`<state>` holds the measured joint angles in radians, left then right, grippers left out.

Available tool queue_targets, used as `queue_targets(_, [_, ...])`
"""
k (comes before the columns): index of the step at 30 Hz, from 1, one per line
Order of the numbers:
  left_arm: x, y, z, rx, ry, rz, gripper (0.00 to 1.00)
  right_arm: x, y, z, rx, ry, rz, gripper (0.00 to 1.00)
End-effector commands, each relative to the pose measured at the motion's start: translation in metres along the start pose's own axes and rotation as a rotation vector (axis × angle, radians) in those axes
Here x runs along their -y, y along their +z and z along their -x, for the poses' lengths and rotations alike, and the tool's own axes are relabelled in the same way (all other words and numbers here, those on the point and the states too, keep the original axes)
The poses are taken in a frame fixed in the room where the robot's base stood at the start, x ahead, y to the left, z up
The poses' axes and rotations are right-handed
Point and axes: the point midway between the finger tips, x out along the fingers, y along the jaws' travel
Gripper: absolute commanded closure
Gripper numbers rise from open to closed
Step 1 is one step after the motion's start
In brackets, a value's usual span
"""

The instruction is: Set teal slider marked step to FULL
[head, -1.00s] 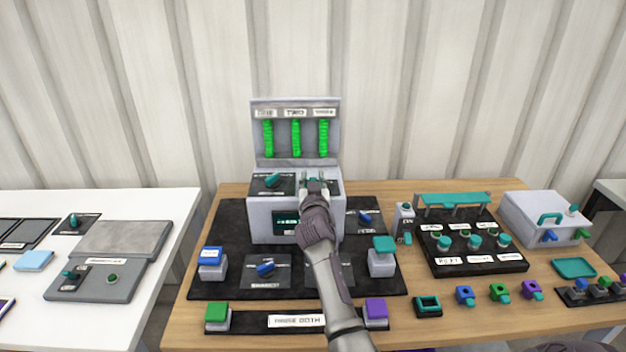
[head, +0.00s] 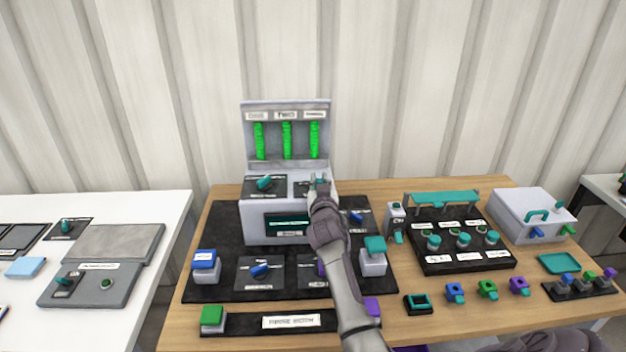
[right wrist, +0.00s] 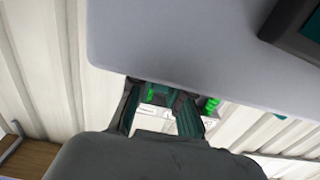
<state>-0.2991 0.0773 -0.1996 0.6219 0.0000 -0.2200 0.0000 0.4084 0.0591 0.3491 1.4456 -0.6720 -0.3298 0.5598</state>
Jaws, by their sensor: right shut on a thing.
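A grey console box (head: 255,222) stands on a black mat, with black control plates on its top and a raised back panel. My right gripper (head: 319,181) is at the right plate on the console's top, shut on a small teal part that I take to be the slider's handle. The fingers hide most of it, and no step or FULL marking is readable. In the right wrist view my right gripper (right wrist: 160,98) shows both fingers beside the console's grey edge; what is between them is unclear. My left gripper is not in view.
The back panel (head: 250,164) carries several lit green bars. A teal knob (head: 264,183) sits on the console's left plate. A teal-topped block (head: 374,247) stands right of my forearm. A black board with teal knobs (head: 465,262) and a grey box (head: 530,213) are further right.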

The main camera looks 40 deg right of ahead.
Motion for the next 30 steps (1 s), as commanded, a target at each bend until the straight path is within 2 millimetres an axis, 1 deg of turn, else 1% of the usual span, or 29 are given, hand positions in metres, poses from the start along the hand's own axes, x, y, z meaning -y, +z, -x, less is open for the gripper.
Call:
queue_targets(3, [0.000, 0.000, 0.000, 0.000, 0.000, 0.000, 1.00, -0.003, 0.000, -0.001, 0.000, 0.006, 0.003, 1.00])
queue_targets(4, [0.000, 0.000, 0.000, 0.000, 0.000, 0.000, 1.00, -0.003, 0.000, -0.001, 0.000, 0.006, 0.003, 0.78])
queue_targets(8, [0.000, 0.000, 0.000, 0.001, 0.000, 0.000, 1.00, -0.003, 0.000, -0.001, 0.000, 0.005, 0.003, 0.56])
queue_targets(14, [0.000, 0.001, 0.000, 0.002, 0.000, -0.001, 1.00, -0.002, 0.000, 0.000, 0.000, 0.003, 0.002, 0.56])
queue_targets(17, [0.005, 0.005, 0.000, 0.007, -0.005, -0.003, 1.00, -0.001, 0.000, 0.000, 0.000, 0.003, 0.002, 0.56])
queue_targets(20, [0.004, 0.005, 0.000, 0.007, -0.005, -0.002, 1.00, -0.001, 0.001, 0.006, 0.000, 0.003, 0.002, 0.56])
queue_targets(23, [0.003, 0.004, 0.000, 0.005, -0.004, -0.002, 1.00, -0.001, 0.002, 0.020, 0.001, 0.003, 0.002, 0.56])
queue_targets(30, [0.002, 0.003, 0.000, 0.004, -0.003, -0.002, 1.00, -0.002, 0.002, 0.072, 0.001, 0.003, 0.001, 0.56])
